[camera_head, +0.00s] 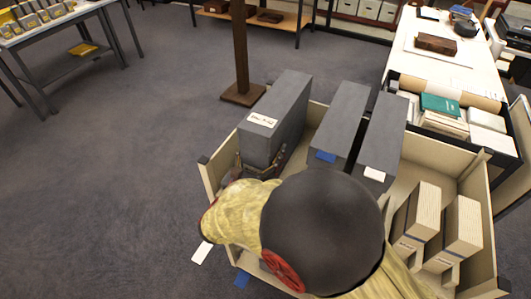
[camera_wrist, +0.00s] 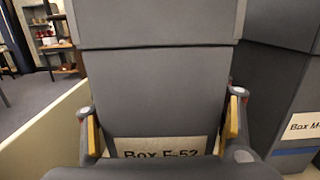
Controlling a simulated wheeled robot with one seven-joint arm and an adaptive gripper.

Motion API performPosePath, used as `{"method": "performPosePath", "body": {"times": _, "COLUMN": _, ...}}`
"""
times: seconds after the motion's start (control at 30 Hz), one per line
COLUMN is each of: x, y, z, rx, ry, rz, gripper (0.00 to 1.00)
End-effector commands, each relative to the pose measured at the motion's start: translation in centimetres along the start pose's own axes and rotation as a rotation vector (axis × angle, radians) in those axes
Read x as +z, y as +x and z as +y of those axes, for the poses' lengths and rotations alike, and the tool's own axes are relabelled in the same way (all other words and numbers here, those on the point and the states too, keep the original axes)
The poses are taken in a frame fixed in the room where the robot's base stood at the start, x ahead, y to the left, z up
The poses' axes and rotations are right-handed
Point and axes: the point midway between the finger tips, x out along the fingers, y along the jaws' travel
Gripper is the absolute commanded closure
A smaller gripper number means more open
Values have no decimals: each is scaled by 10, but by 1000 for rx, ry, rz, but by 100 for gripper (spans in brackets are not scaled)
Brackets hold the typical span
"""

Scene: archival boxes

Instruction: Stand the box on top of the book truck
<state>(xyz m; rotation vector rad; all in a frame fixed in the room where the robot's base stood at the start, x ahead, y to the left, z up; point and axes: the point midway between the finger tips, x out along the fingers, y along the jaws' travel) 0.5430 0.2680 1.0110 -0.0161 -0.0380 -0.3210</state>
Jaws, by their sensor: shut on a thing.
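A tall grey box (camera_head: 285,105) with a white label on its top stands upright at the left end of the cream book truck (camera_head: 208,180). In the wrist view the grey box (camera_wrist: 160,75) fills the middle, and its lower label reads "Box F-52". My gripper (camera_head: 260,160) is shut on this box, with one yellow-padded finger on each side in the wrist view (camera_wrist: 162,122). The box's lower end is hidden, so I cannot tell whether it touches the truck's shelf. My arm covers the truck's near middle.
Two grey boxes, one with a blue tag (camera_head: 340,115) and one with a white tag (camera_head: 380,140), stand right of the held box. Cream boxes (camera_head: 425,215) stand at the truck's right. A dark post (camera_head: 241,50) and a long table (camera_head: 455,75) are behind.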

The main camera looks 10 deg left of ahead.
Motion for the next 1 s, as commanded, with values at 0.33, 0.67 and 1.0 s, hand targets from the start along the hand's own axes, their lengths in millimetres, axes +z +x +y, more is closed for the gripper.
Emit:
{"method": "performPosePath", "body": {"times": 0.33, "x": -10, "y": 0, "z": 0, "rx": 1, "ry": 0, "rz": 3, "gripper": 29}}
{"method": "performPosePath", "body": {"times": 0.67, "x": -9, "y": 0, "z": 0, "rx": 1, "ry": 1, "rz": 0, "gripper": 10}}
{"method": "performPosePath", "body": {"times": 1.0, "x": -9, "y": -1, "z": 0, "rx": 1, "ry": 1, "rz": 0, "gripper": 8}}
